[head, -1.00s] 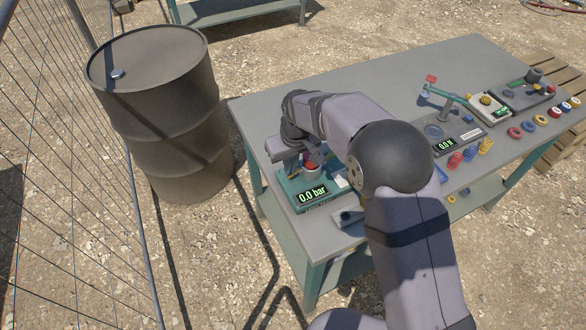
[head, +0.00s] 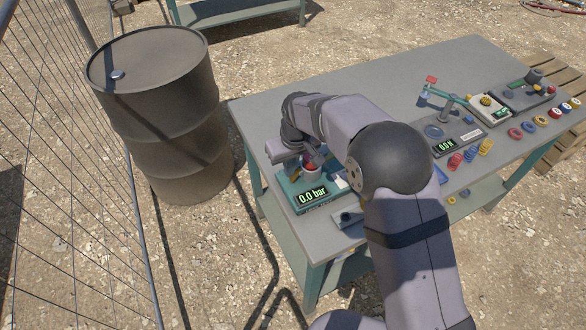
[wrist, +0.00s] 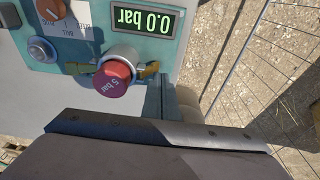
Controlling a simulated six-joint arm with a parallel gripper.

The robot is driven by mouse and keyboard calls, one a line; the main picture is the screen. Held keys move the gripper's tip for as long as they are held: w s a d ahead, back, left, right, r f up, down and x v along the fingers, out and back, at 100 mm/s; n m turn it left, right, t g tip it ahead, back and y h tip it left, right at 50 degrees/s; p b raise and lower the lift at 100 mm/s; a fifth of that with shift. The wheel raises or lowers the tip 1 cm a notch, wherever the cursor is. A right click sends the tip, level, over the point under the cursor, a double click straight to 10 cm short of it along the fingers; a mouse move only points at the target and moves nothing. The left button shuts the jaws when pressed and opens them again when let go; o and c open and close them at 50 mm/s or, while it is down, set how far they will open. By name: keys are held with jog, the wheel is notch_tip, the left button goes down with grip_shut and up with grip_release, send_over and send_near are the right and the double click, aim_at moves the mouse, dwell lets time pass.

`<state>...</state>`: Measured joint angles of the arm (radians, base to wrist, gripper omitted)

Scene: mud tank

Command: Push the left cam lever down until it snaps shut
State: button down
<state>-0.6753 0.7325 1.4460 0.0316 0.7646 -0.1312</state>
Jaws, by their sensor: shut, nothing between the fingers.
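The teal device (head: 310,199) reads 0.0 bar and stands at the table's near left corner. In the wrist view it appears upside down, with its red 5 bar cap (wrist: 112,77) in a pale collar (wrist: 122,55). One brass cam lever (wrist: 150,70) is right of the cap there, which is the device's left side. The other brass lever (wrist: 80,68) is on the opposite side. My gripper (wrist: 157,98) is shut and empty, close beside the left lever. Whether it touches the lever I cannot tell. In the head view my wrist partly hides the levers.
A force gauge (head: 455,140) and coloured rings (head: 541,121) are farther right on the table (head: 360,75). The middle back of the tabletop is clear.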

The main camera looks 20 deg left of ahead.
aim_at(290, 182)
jog(key=shift+r, duration=0.1)
notch_tip(290, 182, up, 7)
jog(key=p, duration=0.5)
dwell(0.4)
dwell(0.3)
jog(key=s+d+f+m+g+h, duration=0.1)
jog(key=s+d+f+g, duration=0.1)
jog(key=s+d+f, duration=0.35)
jog(key=s+d+f+m+g+h, duration=0.1)
jog(key=s+d+f+h, duration=0.1)
jog(key=s+d, duration=0.7)
jog(key=s+d+r+m, duration=0.2)
jog(key=s+d, duration=0.2)
jog(key=d, duration=0.3)
jog(key=s+d+r+m, duration=0.1)
jog(key=s+d+r, duration=0.25)
jog(key=d, duration=0.25)
jog(key=w+d+r+m+t+y, duration=0.1)
jog(key=w+d+r+m, duration=0.1)
jog(key=d, duration=0.5)
jog(key=shift+r+m, duration=0.9)
jog(key=shift+m, duration=0.1)
